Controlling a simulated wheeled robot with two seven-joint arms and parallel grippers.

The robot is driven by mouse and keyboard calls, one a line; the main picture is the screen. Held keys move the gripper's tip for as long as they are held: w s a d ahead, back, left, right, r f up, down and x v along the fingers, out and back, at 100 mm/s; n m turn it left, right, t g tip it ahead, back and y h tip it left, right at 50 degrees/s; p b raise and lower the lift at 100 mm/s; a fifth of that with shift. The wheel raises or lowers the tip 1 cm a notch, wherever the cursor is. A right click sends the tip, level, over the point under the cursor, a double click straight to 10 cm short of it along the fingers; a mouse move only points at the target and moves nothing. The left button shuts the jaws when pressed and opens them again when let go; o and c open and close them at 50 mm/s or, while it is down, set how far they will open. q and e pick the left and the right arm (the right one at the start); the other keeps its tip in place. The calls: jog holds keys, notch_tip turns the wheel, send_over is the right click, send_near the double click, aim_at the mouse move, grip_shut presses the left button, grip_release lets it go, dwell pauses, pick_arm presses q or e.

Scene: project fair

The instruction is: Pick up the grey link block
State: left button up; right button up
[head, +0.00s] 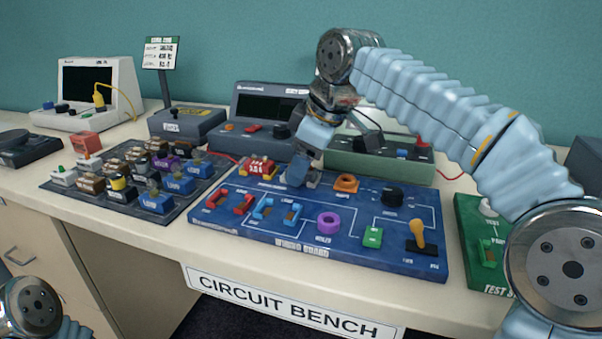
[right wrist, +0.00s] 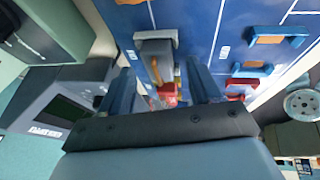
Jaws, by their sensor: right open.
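The grey link block (right wrist: 155,47) sits on the blue circuit board (right wrist: 195,20) in the right wrist view, with an orange part on its near side. My right gripper (right wrist: 161,75) is open, with one finger on each side of the block's near end; I see gaps between block and fingers. In the head view the right gripper (head: 298,176) points down at the back middle of the board (head: 215,228) and hides most of the block. My left gripper is out of view; only part of my left arm shows at the lower left.
Red, blue, purple, green and orange parts stand on the board around the gripper. A dark tray (head: 120,208) of several blocks lies to the left. A grey instrument (head: 262,105) and a green one (head: 375,165) stand close behind. A green board (head: 470,220) is at the right.

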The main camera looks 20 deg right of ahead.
jog(key=c, duration=1.1)
grip_shut()
jog(key=shift+r, duration=0.15)
jog(key=shift+r, duration=0.2)
notch_tip(320, 180, up, 2)
jog(key=shift+r, duration=0.15)
jog(key=s+a+r, duration=0.2)
jog(key=s+r, duration=1.1)
jog(key=shift+s+a, duration=0.35)
jog(key=shift+s, duration=0.05)
